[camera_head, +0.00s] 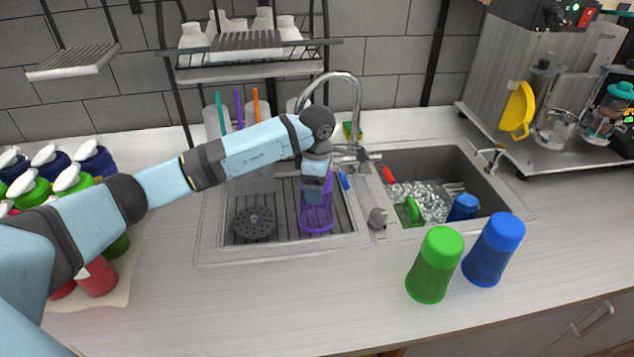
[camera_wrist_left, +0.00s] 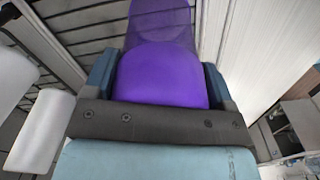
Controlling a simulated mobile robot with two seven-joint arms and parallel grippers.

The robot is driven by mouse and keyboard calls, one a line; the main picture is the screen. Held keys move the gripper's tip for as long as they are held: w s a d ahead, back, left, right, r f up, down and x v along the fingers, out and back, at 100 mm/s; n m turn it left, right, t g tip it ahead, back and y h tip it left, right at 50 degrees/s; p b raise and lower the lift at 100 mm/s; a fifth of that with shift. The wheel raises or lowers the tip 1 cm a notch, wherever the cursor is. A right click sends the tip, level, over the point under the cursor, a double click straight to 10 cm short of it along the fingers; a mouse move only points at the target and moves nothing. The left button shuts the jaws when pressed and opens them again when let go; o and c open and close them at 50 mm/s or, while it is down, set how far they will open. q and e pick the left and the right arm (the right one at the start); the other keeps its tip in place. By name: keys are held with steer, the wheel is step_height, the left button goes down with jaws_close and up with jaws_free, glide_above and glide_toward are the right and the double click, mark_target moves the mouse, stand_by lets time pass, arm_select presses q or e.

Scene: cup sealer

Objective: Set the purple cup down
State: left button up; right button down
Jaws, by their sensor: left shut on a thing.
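The purple cup (camera_head: 317,215) is translucent and looks upright at the right part of the ribbed drainboard (camera_head: 285,222) in the head view. My left gripper (camera_head: 314,190) comes in from above and is shut on it. In the left wrist view the purple cup (camera_wrist_left: 160,75) fills the space between both fingers of my left gripper (camera_wrist_left: 160,88). I cannot tell whether the cup's bottom touches the drainboard. My right gripper is not in view.
A dark round perforated disc (camera_head: 254,223) lies left of the cup. The faucet (camera_head: 345,110) stands behind it. The sink basin (camera_head: 430,185) holds ice-like pieces and utensils. A green cup (camera_head: 434,265) and a blue cup (camera_head: 493,250) stand on the counter at right.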

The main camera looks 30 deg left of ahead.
arm_select(q)
steer(key=shift+f, duration=0.35)
steer(key=o, duration=0.9)
step_height(320, 180, up, 12)
steer(key=b, duration=0.2)
steer(key=shift+r+b, duration=0.1)
steer(key=shift+b, duration=0.3)
